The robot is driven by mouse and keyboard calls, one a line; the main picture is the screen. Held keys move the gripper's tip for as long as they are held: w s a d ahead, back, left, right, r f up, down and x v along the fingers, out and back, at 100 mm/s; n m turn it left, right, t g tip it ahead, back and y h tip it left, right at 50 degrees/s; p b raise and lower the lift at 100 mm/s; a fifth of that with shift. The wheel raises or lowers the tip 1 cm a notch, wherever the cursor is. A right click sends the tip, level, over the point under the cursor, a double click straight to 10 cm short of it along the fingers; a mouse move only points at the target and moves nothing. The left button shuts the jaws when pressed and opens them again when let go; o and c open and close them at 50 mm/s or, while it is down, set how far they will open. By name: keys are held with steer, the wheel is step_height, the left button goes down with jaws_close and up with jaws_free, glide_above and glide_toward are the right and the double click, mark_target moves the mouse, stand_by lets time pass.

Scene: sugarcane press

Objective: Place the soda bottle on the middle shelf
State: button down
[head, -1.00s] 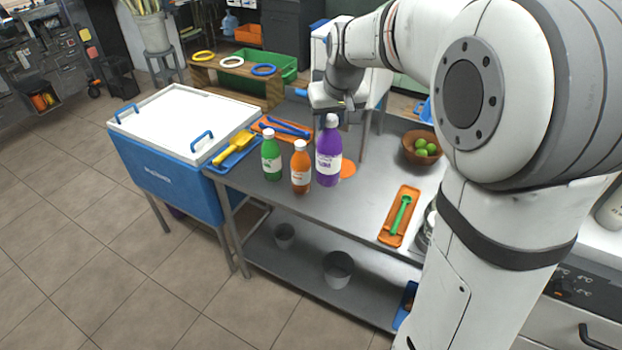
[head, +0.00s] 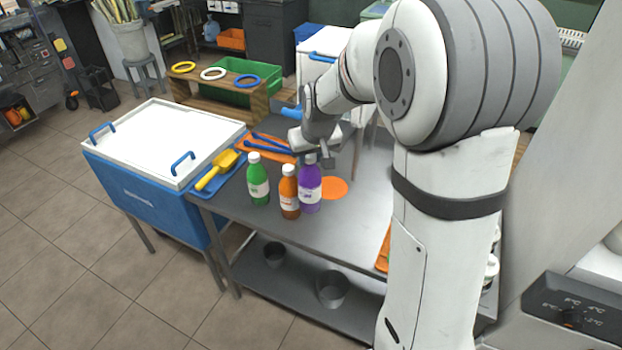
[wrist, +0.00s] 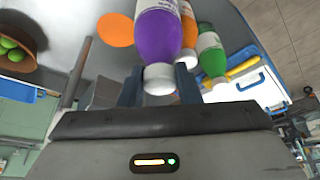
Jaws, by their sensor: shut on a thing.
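The purple soda bottle (head: 309,190) with a white cap is upright on the near part of the steel table, right of the orange bottle. My gripper (head: 313,160) is above it in the head view, and the arm hides part of the hand. In the wrist view my gripper (wrist: 158,85) has its two fingers on either side of the white cap of the purple bottle (wrist: 158,35), shut on it. Whether the bottle's base touches the tabletop is unclear. I cannot make out a clear middle shelf.
An orange bottle (head: 289,195) and a green bottle (head: 258,182) stand close on the left. An orange disc (head: 335,187) lies behind on the table. The table's lower shelf (head: 295,285) holds two grey pots. A blue cooler (head: 140,195) stands left. A wooden stand (head: 205,98) is behind.

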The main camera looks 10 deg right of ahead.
mark_target(311, 180)
steer(key=shift+s+f, duration=0.1)
steer(key=shift+f, duration=3.75)
steer(key=c, duration=1.5)
jaws_free()
steer(key=shift+f, duration=0.15)
steer(key=o, duration=0.4)
steer(key=shift+o, duration=0.2)
